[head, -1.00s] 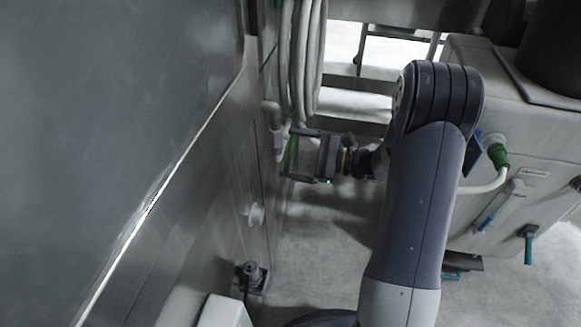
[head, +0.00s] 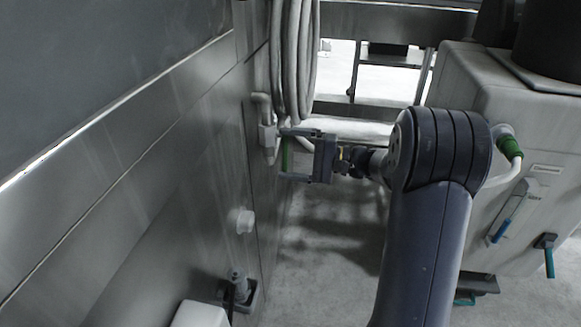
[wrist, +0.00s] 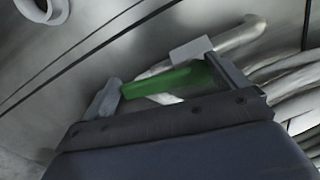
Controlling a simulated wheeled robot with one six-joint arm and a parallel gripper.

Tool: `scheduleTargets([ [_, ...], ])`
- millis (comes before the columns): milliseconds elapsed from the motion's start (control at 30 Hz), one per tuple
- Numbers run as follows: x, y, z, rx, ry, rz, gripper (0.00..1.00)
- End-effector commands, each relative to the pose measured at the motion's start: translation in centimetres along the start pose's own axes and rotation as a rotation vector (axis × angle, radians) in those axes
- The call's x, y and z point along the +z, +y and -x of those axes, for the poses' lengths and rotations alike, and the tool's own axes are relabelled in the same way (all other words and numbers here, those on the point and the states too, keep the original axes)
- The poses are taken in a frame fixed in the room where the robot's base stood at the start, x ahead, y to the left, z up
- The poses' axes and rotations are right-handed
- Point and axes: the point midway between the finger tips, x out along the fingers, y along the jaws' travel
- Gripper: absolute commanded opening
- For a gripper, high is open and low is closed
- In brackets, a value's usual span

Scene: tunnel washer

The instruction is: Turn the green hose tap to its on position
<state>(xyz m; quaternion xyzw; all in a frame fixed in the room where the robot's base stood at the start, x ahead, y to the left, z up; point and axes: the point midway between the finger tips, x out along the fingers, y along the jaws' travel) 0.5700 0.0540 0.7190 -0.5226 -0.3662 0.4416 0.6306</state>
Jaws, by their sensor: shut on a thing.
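The green hose tap has a green lever (head: 285,155) on a pale valve body (head: 267,136) fixed to the metal wall at left. The lever hangs about straight down in the head view. My gripper (head: 283,154) reaches it from the right, with one finger above and one below, and is shut on the lever. In the wrist view the green lever (wrist: 165,83) spans between the two fingers of my gripper (wrist: 160,77). The pale valve block (wrist: 191,49) shows just behind the right finger. The lever's exact contact with the fingertips is small and hard to see.
Coiled grey hoses (head: 298,65) hang just above the tap. A white knob (head: 242,220) and a floor fitting (head: 239,288) are lower on the wall. A pale machine (head: 530,190) with a green connector and blue-handled levers stands at right. Floor between is clear.

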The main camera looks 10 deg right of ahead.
Motion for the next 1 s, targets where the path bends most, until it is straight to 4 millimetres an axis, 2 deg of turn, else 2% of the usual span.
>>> scheduleTargets([
  [33, -0.22, 0.63, 0.04, 0.001, 0.000, 0.031, 0.52],
  [400, -0.81, 0.40, 0.04, 0.002, -0.001, 0.179, 0.52],
  [933, -0.90, 0.25, 0.04, 0.003, -0.001, 0.206, 0.52],
  [967, -0.90, 0.25, 0.04, 0.003, -0.001, 0.206, 0.94],
  [1000, -0.90, 0.24, 0.04, 0.003, 0.000, 0.206, 0.97],
])
